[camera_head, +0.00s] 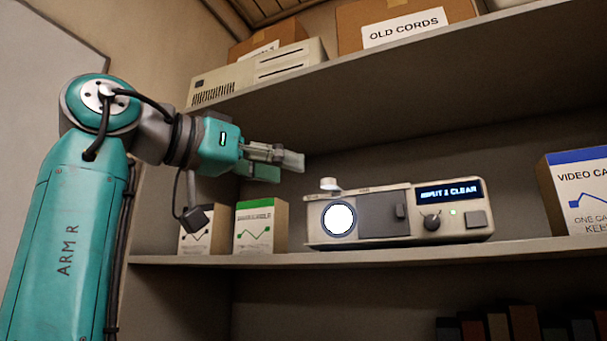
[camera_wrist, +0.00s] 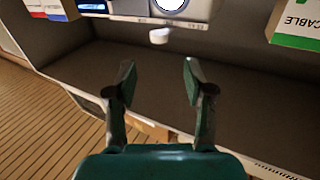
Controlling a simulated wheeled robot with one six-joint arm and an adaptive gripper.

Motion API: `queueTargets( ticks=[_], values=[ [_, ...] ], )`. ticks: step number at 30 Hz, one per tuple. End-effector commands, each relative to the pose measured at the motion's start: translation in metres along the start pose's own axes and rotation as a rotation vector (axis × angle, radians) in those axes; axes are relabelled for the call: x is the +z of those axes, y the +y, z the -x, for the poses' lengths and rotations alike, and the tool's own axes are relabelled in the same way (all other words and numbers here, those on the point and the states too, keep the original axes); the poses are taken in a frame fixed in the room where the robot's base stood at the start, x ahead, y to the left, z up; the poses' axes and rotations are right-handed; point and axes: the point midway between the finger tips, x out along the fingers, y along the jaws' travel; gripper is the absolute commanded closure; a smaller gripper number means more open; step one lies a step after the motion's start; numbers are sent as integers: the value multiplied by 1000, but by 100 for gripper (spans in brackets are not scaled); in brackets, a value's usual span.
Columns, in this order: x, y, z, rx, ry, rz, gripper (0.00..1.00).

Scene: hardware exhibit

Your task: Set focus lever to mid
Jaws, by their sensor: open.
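A beige projector (camera_head: 375,238) stands on the middle shelf, with a bright round lens and a lit display that reads "INPUT 2 CLEAR". A white-tipped lever (camera_head: 330,184), which I take for the focus lever, sticks up from its top above the lens. The lever tip also shows in the wrist view (camera_wrist: 158,36), just below the projector in that picture. My gripper (camera_head: 286,166) is open and empty, up and left of the lever. In the wrist view its two fingers (camera_wrist: 159,76) are spread, with the lever tip beyond them and not touching. The lever's exact setting cannot be read.
Small cartons (camera_head: 261,226) stand left of the projector, and a video cable box (camera_head: 580,192) stands at the right. The upper shelf (camera_head: 400,80) hangs overhead, holding a beige machine (camera_head: 262,71) and an "OLD CORDS" box (camera_head: 405,25). The space above the projector is free.

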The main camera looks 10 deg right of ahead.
Motion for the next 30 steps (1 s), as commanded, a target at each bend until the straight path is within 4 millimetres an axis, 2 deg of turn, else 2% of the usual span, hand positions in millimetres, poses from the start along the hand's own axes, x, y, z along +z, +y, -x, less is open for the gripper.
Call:
queueTargets(
  ticks=[3, 9, 30],
  values=[
    [0, 0, 16, -1, -1, 0, 47],
    [0, 0, 26, 0, 0, -1, 47],
    [0, 0, 26, 0, 0, -1, 47]
  ],
)
